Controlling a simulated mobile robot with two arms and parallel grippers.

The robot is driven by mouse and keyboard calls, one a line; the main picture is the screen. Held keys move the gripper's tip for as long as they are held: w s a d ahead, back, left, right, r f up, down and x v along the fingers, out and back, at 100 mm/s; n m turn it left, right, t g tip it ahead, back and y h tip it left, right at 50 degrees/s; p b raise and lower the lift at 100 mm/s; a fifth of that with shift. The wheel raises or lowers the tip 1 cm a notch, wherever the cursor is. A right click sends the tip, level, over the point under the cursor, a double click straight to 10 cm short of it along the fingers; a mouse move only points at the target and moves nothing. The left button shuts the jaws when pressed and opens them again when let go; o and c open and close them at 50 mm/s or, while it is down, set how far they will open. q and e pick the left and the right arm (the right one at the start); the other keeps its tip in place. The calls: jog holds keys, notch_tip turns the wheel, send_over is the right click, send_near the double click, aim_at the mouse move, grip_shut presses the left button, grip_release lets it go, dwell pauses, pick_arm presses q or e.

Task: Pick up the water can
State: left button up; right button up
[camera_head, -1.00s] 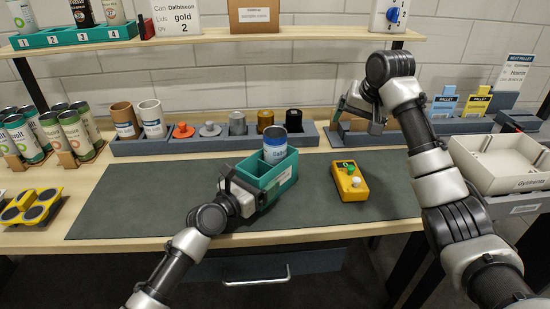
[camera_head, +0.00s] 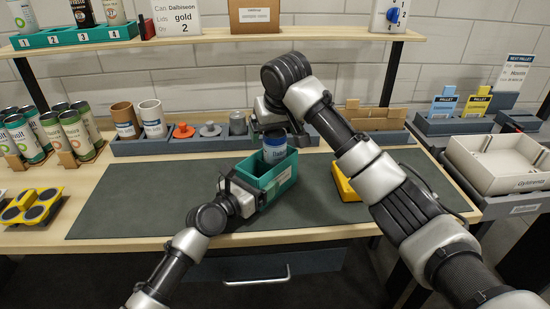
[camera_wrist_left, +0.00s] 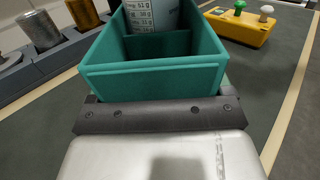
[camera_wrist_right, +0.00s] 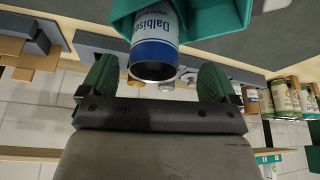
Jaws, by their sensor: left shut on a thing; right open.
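A white can with a blue band (camera_head: 274,152) stands upright in a teal two-compartment box (camera_head: 285,181) on the dark mat. Its label starts "Dalbiss" in the right wrist view (camera_wrist_right: 157,40). My left gripper (camera_head: 238,188) is shut on the box's near end; the box fills the left wrist view (camera_wrist_left: 150,78). My right gripper (camera_head: 272,128) is open just above the can, partly hiding its top. In the right wrist view, the green finger pads (camera_wrist_right: 156,82) are on either side of the can's open end, apart from it.
A grey rack behind the mat holds a brown can (camera_head: 124,120), a white can (camera_head: 151,118) and coloured lids (camera_head: 183,131). A yellow button box (camera_head: 345,184) is partly behind my right arm. A shelf (camera_head: 220,36) crosses above. The mat's left side is clear.

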aim_at(275, 158)
jog(key=x, duration=0.4)
jog(key=shift+w+d+f, duration=0.25)
jog(key=shift+w+f, duration=0.05)
jog(key=shift+f, duration=0.05)
jog(key=c, duration=1.2)
